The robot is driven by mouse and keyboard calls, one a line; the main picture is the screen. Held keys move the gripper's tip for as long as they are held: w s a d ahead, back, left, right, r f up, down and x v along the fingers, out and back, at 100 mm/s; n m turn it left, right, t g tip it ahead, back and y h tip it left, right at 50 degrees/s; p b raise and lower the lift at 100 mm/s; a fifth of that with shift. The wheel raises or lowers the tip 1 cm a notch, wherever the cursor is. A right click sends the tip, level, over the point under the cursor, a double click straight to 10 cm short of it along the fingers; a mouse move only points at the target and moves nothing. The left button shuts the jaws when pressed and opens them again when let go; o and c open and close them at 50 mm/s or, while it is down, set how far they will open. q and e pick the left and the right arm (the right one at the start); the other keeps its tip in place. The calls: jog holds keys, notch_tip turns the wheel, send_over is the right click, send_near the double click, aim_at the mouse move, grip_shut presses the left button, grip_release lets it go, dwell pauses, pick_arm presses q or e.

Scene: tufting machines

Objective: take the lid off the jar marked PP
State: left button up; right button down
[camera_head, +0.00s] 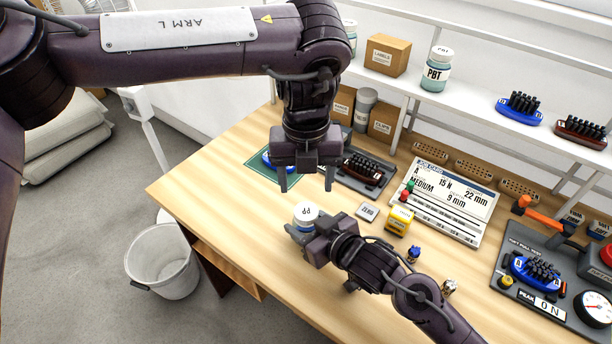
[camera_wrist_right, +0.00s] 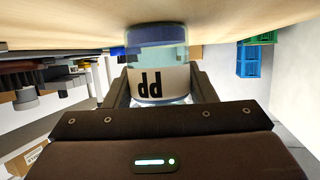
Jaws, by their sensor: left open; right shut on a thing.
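The jar marked PP (camera_wrist_right: 157,82) is between the fingers of my right gripper (camera_wrist_right: 161,92), which is shut on its body. In the right wrist view the jar appears upside down, its clear blue base toward the wooden surface. In the head view its white lid marked PP (camera_head: 306,211) is on top, facing up, and most of the body is hidden by my right gripper (camera_head: 303,233). My left gripper (camera_head: 306,184) is open and empty, pointing down above the lid and apart from it.
The wooden table (camera_head: 215,180) is clear at left. Right of the jar are a grey ZERO block (camera_head: 367,211), a yellow box (camera_head: 399,220) and a job card (camera_head: 447,200). Brush blocks (camera_head: 361,169) lie behind. A PBT jar (camera_head: 436,70) stands on the shelf. A white bin (camera_head: 163,262) is on the floor.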

aim_at(306, 211)
pick_arm(q)
jog(key=shift+n, duration=0.6)
jog(key=shift+f, duration=0.25)
notch_tip(306, 211, down, 7)
jog(key=shift+f, duration=0.15)
jog(key=c, duration=1)
jog(key=n, duration=0.7)
jog(key=shift+n, duration=0.4)
jog(key=n, duration=0.5)
jog(key=shift+n, duration=0.4)
